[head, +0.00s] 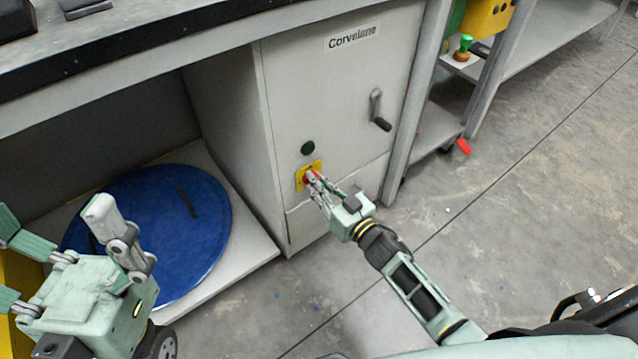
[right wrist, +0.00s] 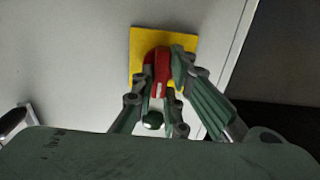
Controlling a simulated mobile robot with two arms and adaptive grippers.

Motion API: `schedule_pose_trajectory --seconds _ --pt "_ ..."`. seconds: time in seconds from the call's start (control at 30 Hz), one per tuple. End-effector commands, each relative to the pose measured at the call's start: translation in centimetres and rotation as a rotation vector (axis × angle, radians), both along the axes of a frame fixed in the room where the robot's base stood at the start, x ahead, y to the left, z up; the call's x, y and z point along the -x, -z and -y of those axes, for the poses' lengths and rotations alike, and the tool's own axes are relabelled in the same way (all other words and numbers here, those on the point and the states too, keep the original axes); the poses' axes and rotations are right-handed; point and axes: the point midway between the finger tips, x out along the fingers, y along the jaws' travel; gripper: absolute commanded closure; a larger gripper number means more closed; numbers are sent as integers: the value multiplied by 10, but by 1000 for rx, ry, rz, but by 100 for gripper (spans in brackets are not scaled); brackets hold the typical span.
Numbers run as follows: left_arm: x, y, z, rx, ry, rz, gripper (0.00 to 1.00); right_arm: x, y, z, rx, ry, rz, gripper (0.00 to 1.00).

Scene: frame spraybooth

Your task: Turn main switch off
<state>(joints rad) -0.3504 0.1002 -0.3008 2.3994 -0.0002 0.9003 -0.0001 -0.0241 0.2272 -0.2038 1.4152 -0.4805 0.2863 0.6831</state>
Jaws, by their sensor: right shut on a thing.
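The main switch is a red knob (head: 311,175) on a yellow plate (head: 299,181), low on the front of a grey cabinet (head: 330,90). In the right wrist view the red knob (right wrist: 161,62) stands out from the yellow plate (right wrist: 143,42), its long side roughly up and down in the picture. My right gripper (head: 316,182) is shut on the knob, with fingers on both sides of it, hiding part of it. My left gripper (head: 55,222) is open and empty at the lower left, away from the cabinet.
A dark green round button (head: 308,148) sits just above the switch. A black-knobbed crank handle (head: 379,112) sticks out farther right on the cabinet. A blue disc (head: 205,225) lies on the low shelf at left. The floor (head: 480,235) at right is mostly clear.

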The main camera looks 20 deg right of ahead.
Motion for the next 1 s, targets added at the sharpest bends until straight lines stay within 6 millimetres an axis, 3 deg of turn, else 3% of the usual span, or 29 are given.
schedule_pose_trajectory --seconds 0.37,1.0 --pt "0 -3 0 0 0 -1 0 0 -1 -1 81 0 31 100" --pt "0 -11 0 0 -1 0 0 2 1 -4 610 1 222 100"
